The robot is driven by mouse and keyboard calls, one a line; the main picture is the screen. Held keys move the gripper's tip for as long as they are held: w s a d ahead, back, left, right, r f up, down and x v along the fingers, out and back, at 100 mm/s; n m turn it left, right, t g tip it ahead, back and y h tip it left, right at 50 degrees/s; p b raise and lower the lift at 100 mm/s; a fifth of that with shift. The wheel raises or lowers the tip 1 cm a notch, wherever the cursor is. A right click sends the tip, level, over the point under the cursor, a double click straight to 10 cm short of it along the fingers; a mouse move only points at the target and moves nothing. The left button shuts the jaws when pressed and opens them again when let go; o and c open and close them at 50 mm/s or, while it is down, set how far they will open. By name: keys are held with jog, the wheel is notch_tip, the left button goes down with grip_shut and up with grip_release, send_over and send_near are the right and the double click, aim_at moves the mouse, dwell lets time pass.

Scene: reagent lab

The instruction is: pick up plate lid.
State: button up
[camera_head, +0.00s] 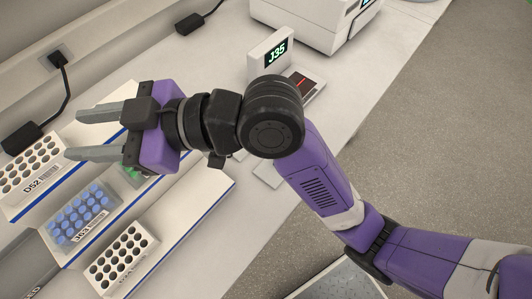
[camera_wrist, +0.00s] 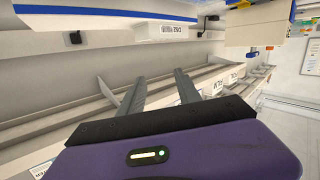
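I cannot make out a plate lid for certain in either view. My gripper (camera_head: 74,133) is at the left of the head view, above the racks on the bench. Its two grey fingers are apart with nothing between them. In the wrist view the fingers (camera_wrist: 140,76) point away along the shelving, also apart and empty. A rack with blue tops (camera_head: 80,212), marked J63, sits below the gripper. A green-filled rack (camera_head: 133,177) beside it is mostly hidden by my gripper.
White racks with dark holes stand at the left (camera_head: 33,168) and bottom (camera_head: 124,258). A display reading J35 (camera_head: 277,53) stands on the bench beyond my arm, near a large white machine (camera_head: 310,20). Grey floor (camera_head: 430,130) lies open at the right.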

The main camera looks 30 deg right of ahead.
jog(key=s+d+f+n+g+h, duration=0.2)
jog(key=d+f+g+h, duration=0.1)
jog(key=d, duration=0.5)
jog(key=s+d+f+n+g+h+p, duration=0.1)
jog(key=s+d+f+n+g+h, duration=0.1)
jog(key=d+f+h, duration=0.3)
jog(key=s+d+f+n+g+h, duration=0.3)
jog(key=d+f+n+h, duration=0.1)
jog(key=d, duration=0.9)
jog(key=shift+s+d+f+g+h+p, duration=0.15)
jog(key=shift+f+g+h+p, duration=0.15)
jog(key=shift+f+h, duration=0.45)
jog(key=shift+d+f, duration=0.1)
jog(key=shift+f, duration=0.5)
jog(key=shift+d+f+p, duration=0.15)
jog(key=shift+f+p, duration=0.2)
jog(key=shift+f, duration=2.65)
grip_shut()
